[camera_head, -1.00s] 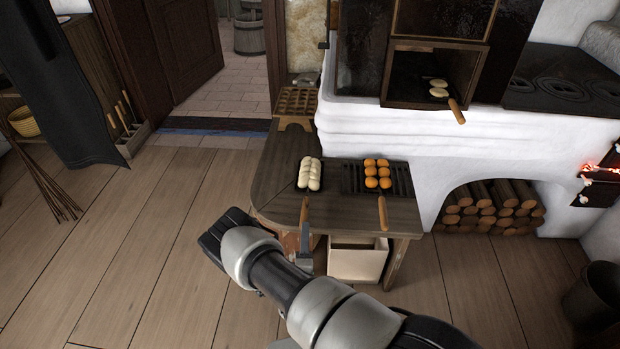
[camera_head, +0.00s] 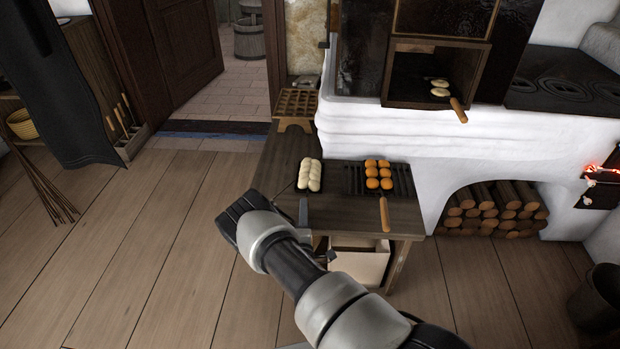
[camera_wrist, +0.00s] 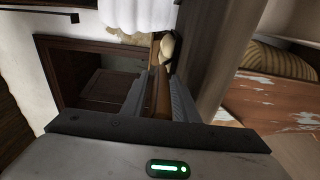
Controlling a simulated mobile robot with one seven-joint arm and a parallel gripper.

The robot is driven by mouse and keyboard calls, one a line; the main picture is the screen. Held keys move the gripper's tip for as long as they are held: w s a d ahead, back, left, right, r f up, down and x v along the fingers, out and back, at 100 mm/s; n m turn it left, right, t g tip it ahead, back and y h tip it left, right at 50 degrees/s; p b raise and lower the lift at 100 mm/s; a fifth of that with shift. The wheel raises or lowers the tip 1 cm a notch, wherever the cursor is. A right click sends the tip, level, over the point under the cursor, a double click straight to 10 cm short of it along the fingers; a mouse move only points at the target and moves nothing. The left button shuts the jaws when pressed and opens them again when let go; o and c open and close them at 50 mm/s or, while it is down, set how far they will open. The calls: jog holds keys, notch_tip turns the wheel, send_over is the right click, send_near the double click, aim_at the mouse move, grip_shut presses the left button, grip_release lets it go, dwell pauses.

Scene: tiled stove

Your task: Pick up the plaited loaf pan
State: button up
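The plaited loaf pan (camera_head: 297,186) lies near the left end of the wooden table, a pale plaited loaf on it and its handle toward me. My gripper (camera_head: 303,212) is at that handle and hides most of it in the head view. In the wrist view, the brown handle (camera_wrist: 154,92) runs between the two fingers of my gripper (camera_wrist: 158,92). The fingers stand apart on either side of it; firm contact does not show. The pale loaf (camera_wrist: 167,46) shows beyond the fingertips.
A second pan with orange buns (camera_head: 378,175) lies to the right on the table (camera_head: 345,213), its handle (camera_head: 384,214) toward me. A wooden moulded tray (camera_head: 297,103) stands behind. Flat breads (camera_head: 440,88) sit in the oven opening. A pale box (camera_head: 358,262) is under the table.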

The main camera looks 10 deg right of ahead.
grip_shut()
jog(key=shift+r, duration=0.1)
